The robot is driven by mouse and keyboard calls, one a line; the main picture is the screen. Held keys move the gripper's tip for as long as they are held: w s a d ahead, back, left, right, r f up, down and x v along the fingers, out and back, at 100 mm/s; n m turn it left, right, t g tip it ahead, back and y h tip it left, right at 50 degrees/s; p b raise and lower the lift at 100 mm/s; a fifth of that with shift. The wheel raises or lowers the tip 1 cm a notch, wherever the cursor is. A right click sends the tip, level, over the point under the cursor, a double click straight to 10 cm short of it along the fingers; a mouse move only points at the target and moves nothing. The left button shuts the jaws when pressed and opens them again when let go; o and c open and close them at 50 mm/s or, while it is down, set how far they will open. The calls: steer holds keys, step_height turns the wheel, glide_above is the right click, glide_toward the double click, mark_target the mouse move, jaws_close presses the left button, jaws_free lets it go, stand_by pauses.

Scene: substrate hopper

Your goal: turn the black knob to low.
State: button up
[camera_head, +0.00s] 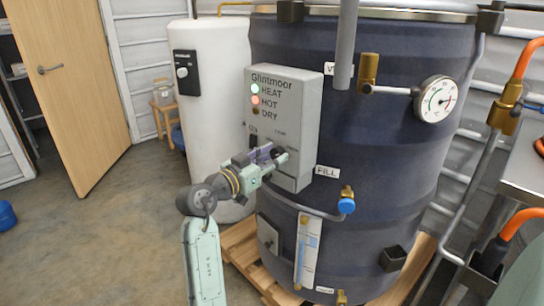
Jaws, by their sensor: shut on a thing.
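The grey Glintmoor control box (306,120) is mounted on the front of the large dark tank. The black knob sits low on the box face and is mostly hidden behind my gripper (276,156). My gripper reaches the box from the lower left and is shut on the knob. The small print around the knob is too small to read, so I cannot tell which setting it points to.
The dark tank (390,160) stands on a wooden pallet (238,245). A blue-handled valve (346,205) juts out lower right of the box. A grey vertical pipe (346,45) passes right of the box. A white cylinder (212,120) stands behind left.

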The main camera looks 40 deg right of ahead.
steer(key=n+p, duration=0.3)
steer(key=n, duration=0.2)
steer(key=shift+r+n, duration=0.1)
steer(key=shift+n, duration=0.3)
steer(key=n+p, duration=0.3)
steer(key=n, duration=0.2)
steer(key=shift+f+p, duration=0.2)
steer(key=shift+p, duration=0.1)
steer(key=o, duration=1.2)
steer(key=shift+c, duration=0.2)
steer(key=shift+a, duration=0.1)
steer(key=s+a, duration=0.2)
steer(key=a, duration=0.9)
steer(key=shift+a, duration=0.35)
